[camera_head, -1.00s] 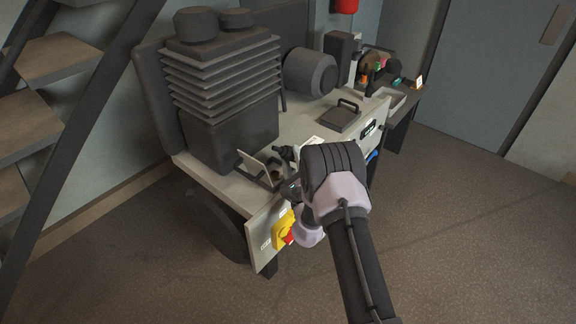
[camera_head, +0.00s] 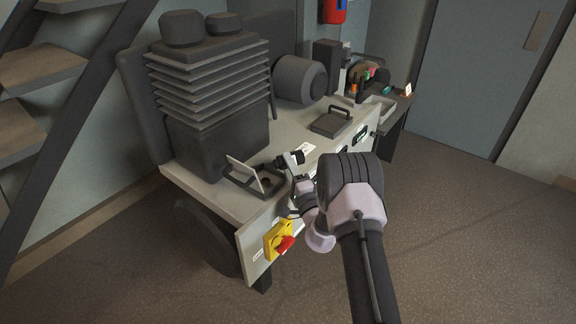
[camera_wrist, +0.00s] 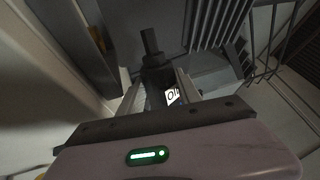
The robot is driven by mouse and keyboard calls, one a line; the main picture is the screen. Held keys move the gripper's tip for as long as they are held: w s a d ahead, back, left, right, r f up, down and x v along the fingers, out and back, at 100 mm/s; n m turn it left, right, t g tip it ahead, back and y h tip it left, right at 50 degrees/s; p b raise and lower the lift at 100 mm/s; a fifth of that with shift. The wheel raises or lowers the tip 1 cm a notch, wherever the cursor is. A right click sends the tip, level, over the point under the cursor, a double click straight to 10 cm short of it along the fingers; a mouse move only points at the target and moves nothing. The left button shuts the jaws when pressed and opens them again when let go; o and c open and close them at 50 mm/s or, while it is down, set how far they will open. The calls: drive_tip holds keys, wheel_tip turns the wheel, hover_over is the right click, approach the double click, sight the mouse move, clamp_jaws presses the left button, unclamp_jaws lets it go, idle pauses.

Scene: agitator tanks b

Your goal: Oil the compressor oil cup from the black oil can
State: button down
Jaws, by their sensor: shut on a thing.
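My gripper (camera_wrist: 159,95) is shut on the black oil can (camera_wrist: 156,79), which has a white label and a narrow spout pointing away from the wrist. In the head view, part of the can (camera_head: 281,162) shows above the bench edge, with my wrist and forearm hiding the lower side. A dark open frame with a raised light flap (camera_head: 243,174) is set in the bench top, just left of the can. A round opening (camera_head: 266,182) in it looks like the oil cup. The can is apart from the flap; I cannot tell the spout's height over the cup.
The finned compressor block (camera_head: 210,110) stands left behind the flap. A dark motor (camera_head: 300,78) and a handled cover plate (camera_head: 331,121) lie farther back. A yellow and red switch (camera_head: 279,241) sticks out of the front panel. The floor at right is clear.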

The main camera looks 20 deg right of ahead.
drive_tip(key=shift+r, duration=0.1)
drive_tip(key=shift+r+n+y, duration=0.35)
drive_tip(key=shift+n, duration=0.45)
drive_tip(key=shift+r+n+y, duration=0.3)
drive_tip(key=shift+n+y, duration=0.05)
drive_tip(key=shift+n, duration=0.45)
drive_tip(key=shift+a, duration=0.1)
drive_tip(key=shift+r+n, duration=0.3)
drive_tip(key=shift+n, duration=0.3)
idle(1.2)
drive_tip(key=shift+f+m+h, duration=0.15)
drive_tip(key=shift+f+m, duration=0.25)
drive_tip(key=shift+m, duration=0.4)
drive_tip(key=shift+f+m+h, duration=0.15)
drive_tip(key=shift+f+m, duration=0.2)
drive_tip(key=shift+m, duration=0.45)
drive_tip(key=shift+f, duration=0.1)
